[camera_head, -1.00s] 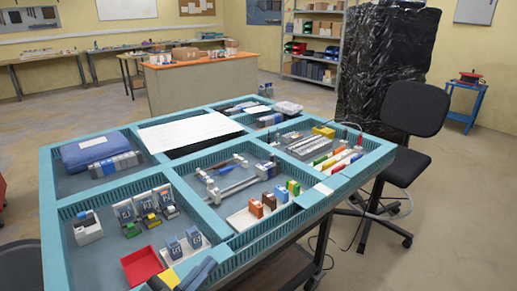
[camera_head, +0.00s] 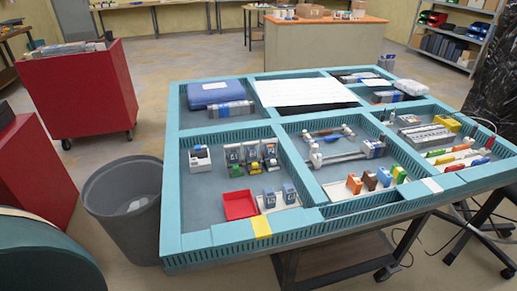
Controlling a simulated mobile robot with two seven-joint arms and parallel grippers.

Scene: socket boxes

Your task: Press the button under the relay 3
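Several relays stand in the near left compartment of the teal-framed table (camera_head: 216,239). Three upright relays form a back row: a left one (camera_head: 232,152), a middle one (camera_head: 251,151) and a right one (camera_head: 269,149). Small coloured parts, green and yellow, sit at their feet, such as the one under the left relay (camera_head: 236,170). Two more blue-grey relays, left (camera_head: 269,197) and right (camera_head: 289,193), stand on a white base in front. The numbers are too small to read, so I cannot tell which is relay 3. Neither gripper is in view.
A red tray (camera_head: 239,205) lies beside the front relays, and a white socket piece (camera_head: 199,158) stands left of the back row. A grey bin (camera_head: 123,205) and red cabinet (camera_head: 78,91) stand left of the table. A chair stands at the right edge.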

